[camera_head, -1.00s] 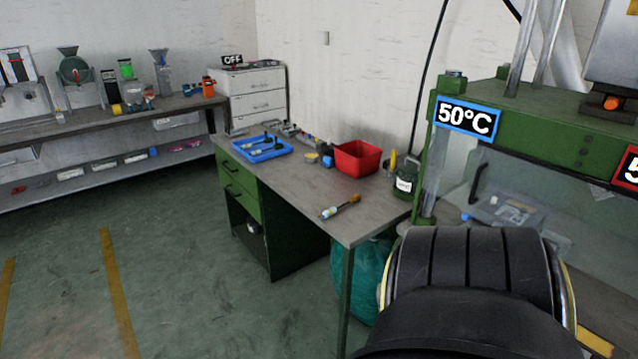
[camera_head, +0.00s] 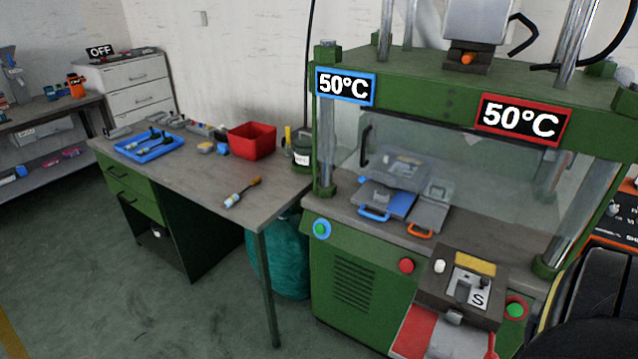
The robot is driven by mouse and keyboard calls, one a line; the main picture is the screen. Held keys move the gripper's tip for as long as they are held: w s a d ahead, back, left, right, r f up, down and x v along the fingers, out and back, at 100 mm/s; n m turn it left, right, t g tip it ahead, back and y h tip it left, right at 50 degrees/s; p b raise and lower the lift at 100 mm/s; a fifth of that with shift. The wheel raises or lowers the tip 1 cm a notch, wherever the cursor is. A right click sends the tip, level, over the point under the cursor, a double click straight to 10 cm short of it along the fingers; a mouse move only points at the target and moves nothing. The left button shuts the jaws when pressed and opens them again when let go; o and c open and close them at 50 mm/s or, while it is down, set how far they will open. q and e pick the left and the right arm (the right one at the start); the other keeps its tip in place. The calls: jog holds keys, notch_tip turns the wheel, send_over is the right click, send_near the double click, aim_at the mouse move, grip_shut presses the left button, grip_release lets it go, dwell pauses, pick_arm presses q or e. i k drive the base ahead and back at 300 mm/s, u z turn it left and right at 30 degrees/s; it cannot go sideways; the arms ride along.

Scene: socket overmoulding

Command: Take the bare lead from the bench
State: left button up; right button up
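The bench (camera_head: 190,178) stands at the left centre with a grey top and green drawers. A blue tray (camera_head: 150,156) on its far left part holds several small dark pieces with pale parts. Small grey items (camera_head: 194,127) lie behind the tray along the back. I cannot tell which of these small things is the bare lead. Neither gripper shows. Only a black part of my own arm is at the lower right edge.
On the bench are a red bin (camera_head: 252,142), a dark jar (camera_head: 301,150) and a brush (camera_head: 242,191) near the front edge. A green press (camera_head: 350,280) with two 50°C signs stands right of the bench. White drawers (camera_head: 135,88) stand behind left. Floor at left is clear.

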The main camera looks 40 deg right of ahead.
aim_at(230, 201)
jog(key=z, duration=0.2)
jog(key=i, duration=1.15)
